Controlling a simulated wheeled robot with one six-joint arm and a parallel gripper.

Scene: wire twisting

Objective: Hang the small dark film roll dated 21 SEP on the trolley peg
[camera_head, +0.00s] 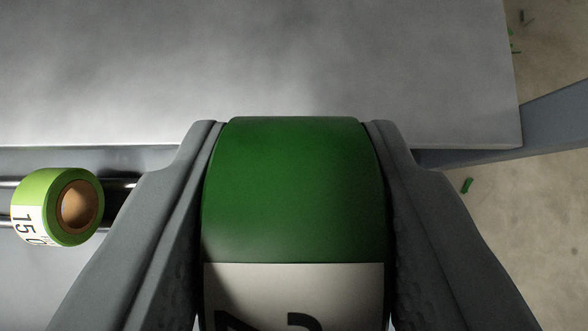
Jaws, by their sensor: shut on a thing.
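My gripper (294,128) is shut on a dark green film roll (293,195), one finger pressed against each side. The roll fills the middle of the view, close to the camera. A white label (350,285) crosses its lower part; only the tops of large black characters show, so I cannot read the date. The lower end of the roll is cut off by the picture edge. No trolley peg can be made out in this view.
A light green roll (40,183) with a brown core and a label starting "15" lies at the left, by shiny metal rails (122,183). A broad grey metal surface (300,60) spans the top. Beige floor (540,230) with green scraps shows at the right.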

